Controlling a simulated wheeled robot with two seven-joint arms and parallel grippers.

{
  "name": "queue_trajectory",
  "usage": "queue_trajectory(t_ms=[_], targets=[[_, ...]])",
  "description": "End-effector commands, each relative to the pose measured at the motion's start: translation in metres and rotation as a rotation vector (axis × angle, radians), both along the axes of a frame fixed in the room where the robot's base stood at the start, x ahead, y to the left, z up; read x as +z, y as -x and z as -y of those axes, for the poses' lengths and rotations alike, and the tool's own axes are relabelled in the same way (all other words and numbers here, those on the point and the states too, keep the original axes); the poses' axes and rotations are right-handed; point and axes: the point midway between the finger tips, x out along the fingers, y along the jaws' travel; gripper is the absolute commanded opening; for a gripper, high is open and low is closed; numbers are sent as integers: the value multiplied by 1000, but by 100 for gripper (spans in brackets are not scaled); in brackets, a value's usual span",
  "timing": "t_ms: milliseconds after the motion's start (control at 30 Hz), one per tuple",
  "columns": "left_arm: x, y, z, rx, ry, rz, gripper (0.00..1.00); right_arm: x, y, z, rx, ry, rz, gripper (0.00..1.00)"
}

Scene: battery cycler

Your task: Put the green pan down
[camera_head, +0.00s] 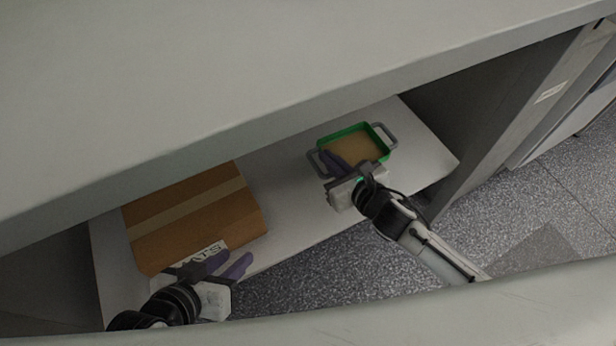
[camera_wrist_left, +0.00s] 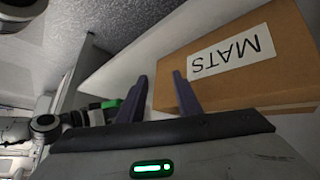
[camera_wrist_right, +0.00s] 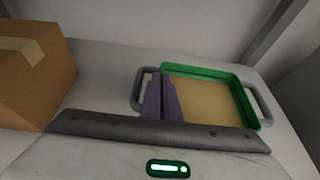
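The green pan (camera_head: 357,128) has a tan inside and grey handles at two ends. It is level over the pale shelf; I cannot tell whether its bottom touches. My right gripper (camera_head: 333,160) is at the pan's left side in the head view, its purple fingers close together. In the right wrist view the fingers (camera_wrist_right: 162,95) stand at the pan's (camera_wrist_right: 215,75) left wall beside the left handle (camera_wrist_right: 137,90), and appear shut on that side. Their tips hide the exact contact. My left gripper (camera_head: 228,265) is open and empty; its fingers (camera_wrist_left: 162,92) are apart in the left wrist view.
A cardboard box (camera_head: 190,215) labelled MATS stands on the shelf (camera_head: 290,205), left of the pan and behind my left gripper. A grey overhang (camera_head: 230,90) covers the back. Bare shelf lies between box and pan. A side wall (camera_head: 510,120) stands to the right.

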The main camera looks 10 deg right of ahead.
Motion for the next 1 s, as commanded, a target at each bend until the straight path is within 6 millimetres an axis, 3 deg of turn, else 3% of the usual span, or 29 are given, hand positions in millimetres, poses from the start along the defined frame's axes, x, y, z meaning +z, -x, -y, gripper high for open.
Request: queue_trajectory(t_ms=[67, 333, 500, 667, 900, 1000], targets=[[-9, -2, 5, -26, -3, -15, 31, -21, 0, -1, -1, -3, -1, 0], [-9, -3, 12, -56, 9, -27, 31, -42, 0, 0, 0, -2, 2, 0], [-4, -6, 20, -62, 49, 4, 31, -68, 0, 0, -1, -2, -1, 0], [5, -7, 23, -62, 67, 17, 31, -69, -1, 0, 0, -1, 4, 0], [3, -7, 23, -61, 70, 17, 31, -73, -1, 0, 0, -1, 3, 0], [5, -7, 23, -61, 71, 19, 31, -72, 0, 0, 0, 0, 1, 16]])
